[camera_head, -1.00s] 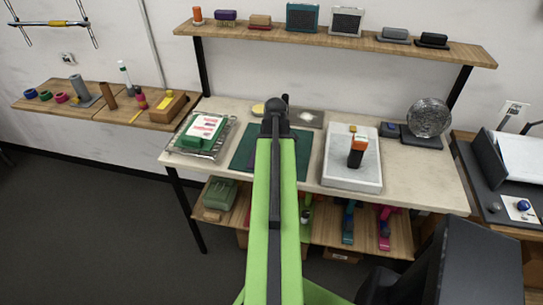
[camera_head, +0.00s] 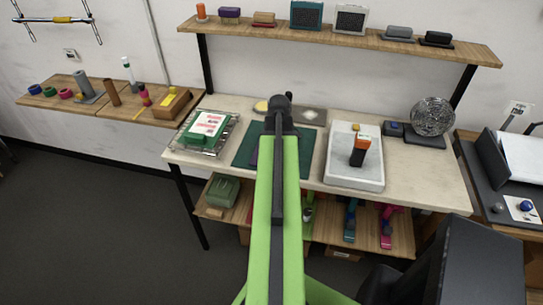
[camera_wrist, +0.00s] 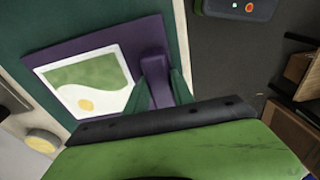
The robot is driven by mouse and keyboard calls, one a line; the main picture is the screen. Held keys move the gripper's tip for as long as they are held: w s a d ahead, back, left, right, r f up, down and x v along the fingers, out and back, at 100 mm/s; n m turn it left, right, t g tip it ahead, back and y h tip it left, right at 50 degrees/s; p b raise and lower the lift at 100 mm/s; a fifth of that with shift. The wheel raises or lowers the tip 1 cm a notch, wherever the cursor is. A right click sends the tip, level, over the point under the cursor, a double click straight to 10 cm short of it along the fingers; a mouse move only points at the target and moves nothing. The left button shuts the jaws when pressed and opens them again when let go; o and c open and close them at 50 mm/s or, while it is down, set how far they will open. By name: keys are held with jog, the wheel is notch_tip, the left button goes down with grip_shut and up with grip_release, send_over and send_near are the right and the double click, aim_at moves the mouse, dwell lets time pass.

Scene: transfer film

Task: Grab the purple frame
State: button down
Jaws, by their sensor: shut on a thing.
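The purple frame (camera_wrist: 95,47) fills the left and middle of the wrist view. It holds a picture with green, white and yellow shapes. A purple raised grip (camera_wrist: 155,72) is on its right side. My gripper (camera_wrist: 161,90) is shut on this grip, with a green finger on each side. The dark green mat (camera_wrist: 30,22) is behind the frame; I cannot tell whether they touch. In the head view the mat (camera_head: 306,150) lies on the table, and my arm hides my gripper and most of the frame.
A white tray (camera_head: 340,172) with an orange and black tool (camera_head: 359,151) is right of the mat. A wire rack (camera_head: 186,143) with a green block is left. A wall shelf (camera_head: 290,32) runs above the table, and a lower shelf (camera_head: 330,236) holds coloured tools.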

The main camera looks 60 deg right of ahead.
notch_tip(320, 180, up, 5)
jog(key=p, duration=0.4)
jog(key=shift+f, duration=0.1)
jog(key=s+r+p, duration=0.6)
jog(key=s, duration=0.5)
jog(key=shift+s, duration=0.4)
